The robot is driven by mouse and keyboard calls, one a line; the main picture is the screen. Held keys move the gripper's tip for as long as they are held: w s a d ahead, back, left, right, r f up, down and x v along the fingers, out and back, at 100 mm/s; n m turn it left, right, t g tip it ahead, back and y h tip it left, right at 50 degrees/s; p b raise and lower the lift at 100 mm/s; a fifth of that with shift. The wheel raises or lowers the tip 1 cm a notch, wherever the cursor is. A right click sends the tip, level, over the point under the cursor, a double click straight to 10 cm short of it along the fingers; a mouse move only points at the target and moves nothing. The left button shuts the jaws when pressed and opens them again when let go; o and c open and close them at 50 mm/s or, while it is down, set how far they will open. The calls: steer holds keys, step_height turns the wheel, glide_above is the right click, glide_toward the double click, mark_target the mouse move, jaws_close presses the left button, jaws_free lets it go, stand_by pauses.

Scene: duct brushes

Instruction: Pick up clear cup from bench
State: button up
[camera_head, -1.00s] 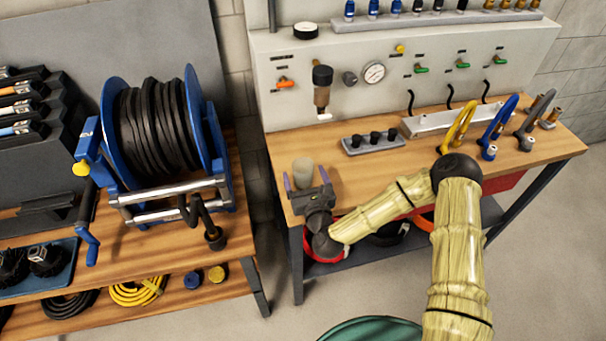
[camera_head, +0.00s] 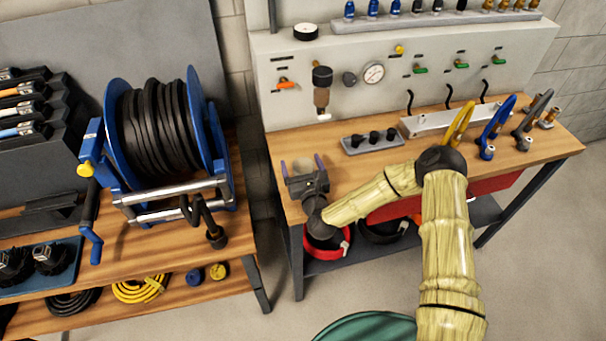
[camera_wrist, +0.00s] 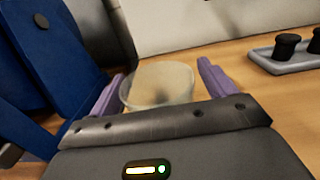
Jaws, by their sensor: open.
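The clear cup (camera_head: 303,166) stands on the left end of the wooden bench (camera_head: 362,170). In the head view its lower part is hidden behind my gripper (camera_head: 303,168). In the wrist view the clear cup (camera_wrist: 158,86) looks upright and translucent, and its base is hidden by my gripper's body. My gripper is open, with one purple finger on each side of the cup in the wrist view (camera_wrist: 160,88). I cannot tell whether either finger touches the cup.
A grey tray with black fittings (camera_head: 374,142) lies to the right of the cup. A panel with a gauge (camera_head: 373,74) and valves rises behind the bench. A blue hose reel (camera_head: 155,140) stands on the left table. Bare bench lies right of the gripper.

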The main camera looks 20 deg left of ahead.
steer(key=c, duration=1.1)
steer(key=shift+o, duration=0.2)
steer(key=shift+r, duration=0.1)
step_height(320, 180, up, 10)
steer(key=b, duration=0.1)
